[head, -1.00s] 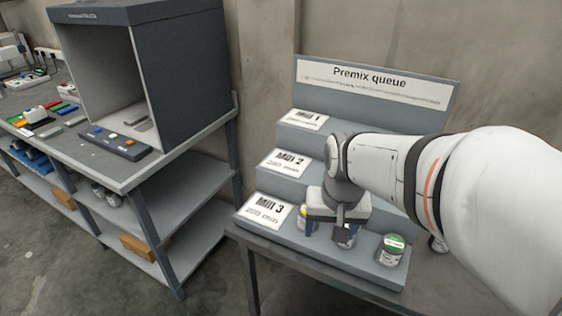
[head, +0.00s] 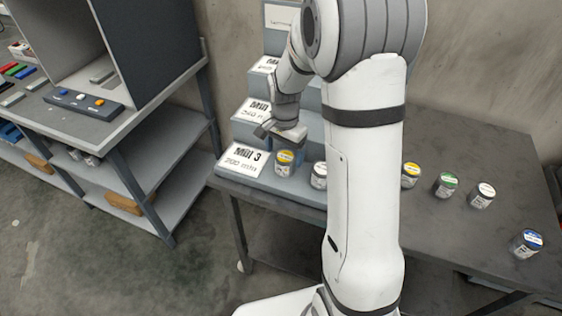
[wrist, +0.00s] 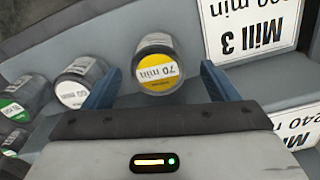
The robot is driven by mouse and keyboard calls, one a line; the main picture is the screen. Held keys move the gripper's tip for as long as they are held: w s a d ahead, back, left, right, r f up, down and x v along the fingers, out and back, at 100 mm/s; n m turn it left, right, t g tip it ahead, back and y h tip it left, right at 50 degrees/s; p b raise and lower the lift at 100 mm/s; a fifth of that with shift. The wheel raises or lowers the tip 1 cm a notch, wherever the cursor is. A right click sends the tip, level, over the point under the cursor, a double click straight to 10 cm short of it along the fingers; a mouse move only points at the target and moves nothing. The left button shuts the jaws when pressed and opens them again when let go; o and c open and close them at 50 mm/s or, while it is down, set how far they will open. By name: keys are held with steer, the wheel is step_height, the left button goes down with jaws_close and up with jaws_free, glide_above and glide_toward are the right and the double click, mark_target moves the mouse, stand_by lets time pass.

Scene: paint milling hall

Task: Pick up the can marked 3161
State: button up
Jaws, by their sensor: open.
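My gripper (wrist: 161,68) is open, with one blue finger on each side of a can with a yellow and white lid (wrist: 158,62) in the wrist view. That lid reads "70 min"; it is unclear whether the fingers touch the can. In the head view the yellow-lidded can (head: 284,162) stands on the lowest step, beside the Mill 3 card, with my gripper (head: 283,132) just above and behind it. A white-lidded can (head: 319,175) stands to its right and shows in the wrist view (wrist: 75,88). I cannot read the mark 3161 on any can.
A green-lidded can (wrist: 18,95) is farther left in the wrist view. On the dark table (head: 470,150) stand a yellow-lidded (head: 411,175), a green-lidded (head: 445,184), a white-lidded (head: 481,196) and a blue-lidded can (head: 527,243). The Mill 3 card (head: 243,159) lies close by.

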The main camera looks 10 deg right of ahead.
mark_target(285, 155)
steer(key=f, duration=0.4)
steer(key=shift+w+d+f+p, duration=0.1)
steer(key=shift+d+p, duration=0.1)
steer(key=shift+p, duration=0.15)
steer(key=shift+c, duration=0.2)
steer(key=c, duration=1.1)
steer(key=shift+c, duration=0.2)
